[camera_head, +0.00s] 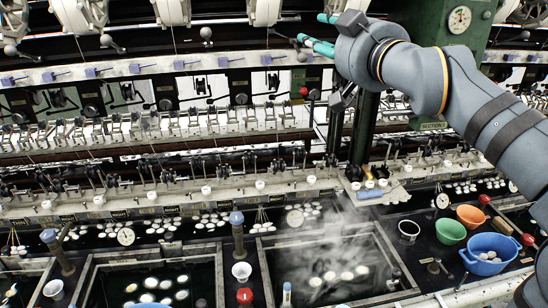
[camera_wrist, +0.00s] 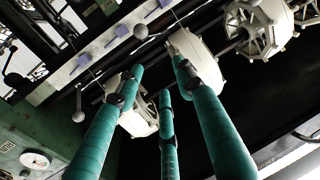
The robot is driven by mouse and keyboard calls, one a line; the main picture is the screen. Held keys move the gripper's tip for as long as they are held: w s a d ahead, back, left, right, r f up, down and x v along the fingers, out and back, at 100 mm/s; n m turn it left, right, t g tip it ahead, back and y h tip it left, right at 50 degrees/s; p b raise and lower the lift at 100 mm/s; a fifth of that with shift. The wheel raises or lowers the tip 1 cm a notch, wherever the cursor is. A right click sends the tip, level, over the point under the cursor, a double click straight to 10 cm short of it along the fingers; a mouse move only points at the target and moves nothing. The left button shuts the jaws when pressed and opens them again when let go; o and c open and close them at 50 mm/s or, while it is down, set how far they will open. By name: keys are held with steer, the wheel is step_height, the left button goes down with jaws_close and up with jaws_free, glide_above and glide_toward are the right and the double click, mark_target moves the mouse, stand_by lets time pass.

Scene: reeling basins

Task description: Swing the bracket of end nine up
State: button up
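My gripper (camera_head: 311,28) is raised at the upper right of the head view, in front of the dark upper part of the reeling frame. Its teal fingers show in the wrist view (camera_wrist: 158,72), with their tips apart and nothing held between them. Ball-ended brackets hang along the frame; one ball (camera_head: 206,33) shows left of my gripper. The wrist view shows balls above the fingers (camera_wrist: 140,31) and at left (camera_wrist: 78,117). No end number is readable, so I cannot tell which bracket is end nine's.
White reels (camera_head: 170,11) line the top. A green post with a dial (camera_head: 459,20) stands beside my arm. A red knob (camera_head: 303,91) is below my gripper. Steaming basins (camera_head: 330,272) and green, orange and blue bowls (camera_head: 489,245) lie lower down.

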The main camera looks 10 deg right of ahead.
steer(key=p+x, duration=0.3)
steer(key=x, duration=0.3)
steer(key=shift+w+a+r, duration=0.1)
steer(key=shift+w+r, duration=0.05)
steer(key=shift+w, duration=0.15)
steer(key=shift+w+a+f+b, duration=0.2)
steer(key=shift+w+f+b, duration=0.6)
steer(key=shift+w+b, duration=0.35)
steer(key=shift+s+f+t+b, duration=0.15)
steer(key=shift+t+b, duration=0.15)
steer(key=shift+b, duration=0.5)
steer(key=b, duration=0.2)
steer(key=shift+s+f+t+b, duration=0.15)
steer(key=shift+s+t+b, duration=0.15)
steer(key=shift+t+b, duration=0.1)
steer(key=b, duration=0.2)
steer(key=shift+f+b, duration=0.2)
steer(key=shift+b, duration=0.2)
steer(key=shift+t+y, duration=0.3)
steer(key=shift+r+b, duration=0.1)
steer(key=shift+b, duration=0.3)
steer(key=shift+r, duration=0.15)
